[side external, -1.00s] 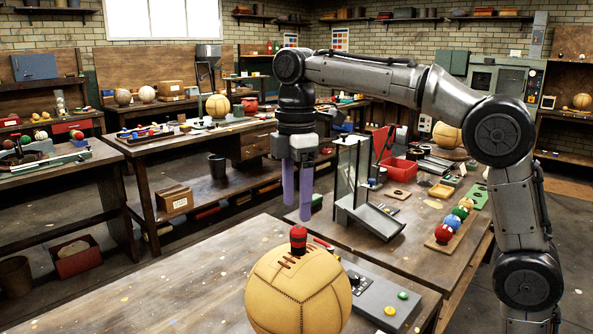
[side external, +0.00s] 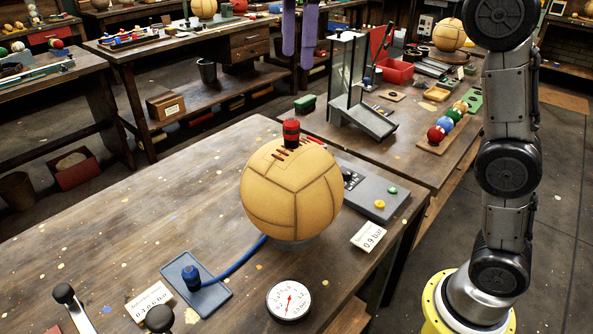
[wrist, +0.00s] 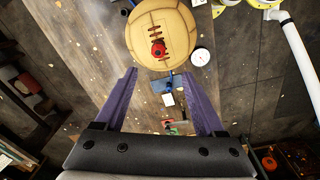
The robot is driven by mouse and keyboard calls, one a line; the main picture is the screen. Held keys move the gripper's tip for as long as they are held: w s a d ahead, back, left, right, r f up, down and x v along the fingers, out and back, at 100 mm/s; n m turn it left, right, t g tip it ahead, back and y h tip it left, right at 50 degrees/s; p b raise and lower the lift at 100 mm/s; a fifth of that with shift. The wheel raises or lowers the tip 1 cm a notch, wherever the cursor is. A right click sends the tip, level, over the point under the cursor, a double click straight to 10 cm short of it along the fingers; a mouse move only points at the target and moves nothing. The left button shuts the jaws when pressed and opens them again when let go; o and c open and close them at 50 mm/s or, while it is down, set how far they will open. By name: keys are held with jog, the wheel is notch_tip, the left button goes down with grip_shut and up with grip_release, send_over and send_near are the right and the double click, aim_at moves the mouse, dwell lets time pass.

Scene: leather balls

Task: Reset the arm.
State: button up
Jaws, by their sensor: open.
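My gripper (side external: 298,40) has two purple fingers that hang into the top edge of the side view, above and behind the ball. The wrist view shows the same gripper (wrist: 168,90) with its fingers wide apart and nothing between them. A large tan leather ball (side external: 290,195) with brown lacing sits on a low support on the workbench (side external: 130,220). A red and black piece (side external: 291,133) stands upright on top of the ball. The ball also shows in the wrist view (wrist: 143,30), beyond the fingertips. My gripper touches none of these.
A blue hose piece on a blue-grey tray (side external: 196,289), a round gauge (side external: 289,301) and a grey control box (side external: 367,194) lie around the ball. A glass-sided stand with a ramp (side external: 352,105) and a row of small balls (side external: 450,122) are on the bench behind.

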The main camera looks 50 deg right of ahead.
jog(key=s+d+f+m+t, duration=0.1)
jog(key=s+d+m, duration=0.1)
jog(key=s, duration=0.6)
jog(key=s+d+f+m+t, duration=0.1)
jog(key=s+d+m, duration=0.1)
jog(key=s, duration=0.6)
jog(key=s+f+m+t, duration=0.1)
jog(key=s+f+m, duration=0.1)
jog(key=f, duration=0.3)
jog(key=s+f+m+t, duration=0.1)
jog(key=s+f+m, duration=0.1)
jog(key=f+m, duration=0.2)
jog(key=s+d+f+m+t, duration=0.1)
jog(key=s+f+m, duration=0.1)
jog(key=f, duration=0.6)
jog(key=shift+s+f+m, duration=0.2)
jog(key=shift+f+m, duration=0.05)
jog(key=shift+m, duration=0.45)
jog(key=shift+d, duration=0.1)
